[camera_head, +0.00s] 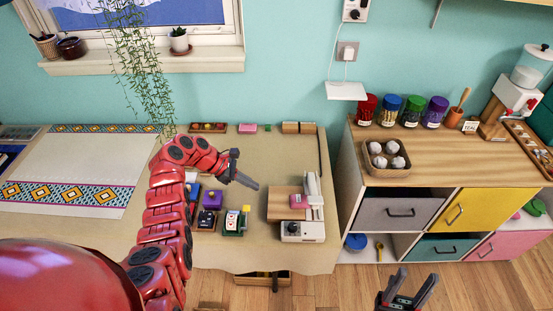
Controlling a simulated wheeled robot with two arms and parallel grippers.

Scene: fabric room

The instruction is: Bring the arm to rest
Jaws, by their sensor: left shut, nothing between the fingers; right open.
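My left arm (166,215) is red and jointed. It rises from the bottom left, bends over the table and reaches to the right. My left gripper (254,186) at its end is shut and empty, held above the table to the left of a small white machine. My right gripper (407,281) shows at the bottom edge, over the wooden floor in front of the cabinet. Its two dark fingers are apart and nothing is between them. The rest of my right arm is out of view.
The table (250,246) holds the white machine (303,231) on a wooden base, a purple box (213,198), small boxes and a patterned cloth (75,171). A cabinet (455,172) with coloured drawers stands at right. A plant (135,75) hangs by the window. Floor between is clear.

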